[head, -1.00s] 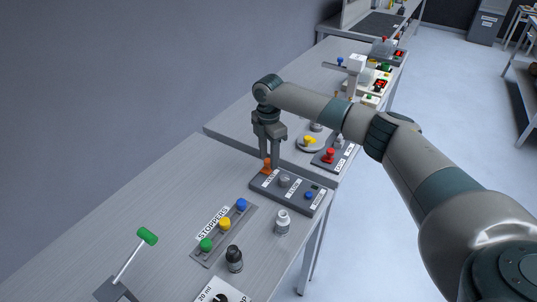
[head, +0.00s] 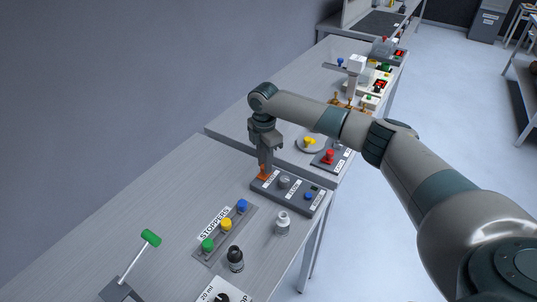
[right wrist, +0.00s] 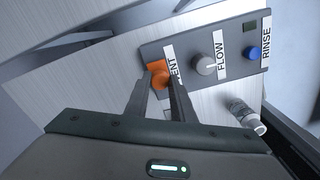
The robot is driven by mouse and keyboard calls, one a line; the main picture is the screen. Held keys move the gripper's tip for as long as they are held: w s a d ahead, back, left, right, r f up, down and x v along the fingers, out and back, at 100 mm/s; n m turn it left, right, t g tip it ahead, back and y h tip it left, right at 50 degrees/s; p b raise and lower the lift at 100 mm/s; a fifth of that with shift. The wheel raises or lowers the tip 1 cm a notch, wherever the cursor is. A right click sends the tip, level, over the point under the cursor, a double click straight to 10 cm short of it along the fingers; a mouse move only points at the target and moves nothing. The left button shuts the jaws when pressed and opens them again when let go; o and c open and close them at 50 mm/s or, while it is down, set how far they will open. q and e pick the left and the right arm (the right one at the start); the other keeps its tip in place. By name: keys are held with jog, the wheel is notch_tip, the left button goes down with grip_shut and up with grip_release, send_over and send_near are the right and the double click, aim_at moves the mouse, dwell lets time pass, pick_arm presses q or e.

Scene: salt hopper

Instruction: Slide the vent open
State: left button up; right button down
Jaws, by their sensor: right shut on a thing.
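The vent is an orange slider knob (head: 264,173) at the left end of a dark grey panel (head: 311,207). In the right wrist view the orange knob (right wrist: 159,75) sits beside a label partly hidden by a finger, reading "ENT". My right gripper (head: 266,166) points down over the knob, and in the right wrist view its two fingertips (right wrist: 160,84) are shut on the knob. My left gripper is not in view.
The panel also bears a grey FLOW knob (right wrist: 206,64) and a blue RINSE button (right wrist: 254,53). A white bottle (head: 282,224) stands in front of it. A STOPPERS rack (head: 213,238), a dark bottle (head: 235,260) and a green-handled lever (head: 150,239) are nearer. Bench at left is clear.

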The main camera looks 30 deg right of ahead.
jog(key=shift+s+a+r+p, duration=0.1)
jog(key=shift+s+a+p, duration=0.25)
jog(key=shift+a, duration=0.15)
jog(key=shift+s+a+r+p, duration=0.1)
jog(key=shift+s+a+p, duration=0.2)
jog(key=shift+a, duration=0.2)
jog(key=shift+a+f, duration=0.25)
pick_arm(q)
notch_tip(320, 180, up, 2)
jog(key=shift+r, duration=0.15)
pick_arm(e)
jog(key=c, duration=1.5)
grip_release()
jog(key=shift+s, duration=0.1)
jog(key=shift+a, duration=0.1)
jog(key=shift+r, duration=0.2)
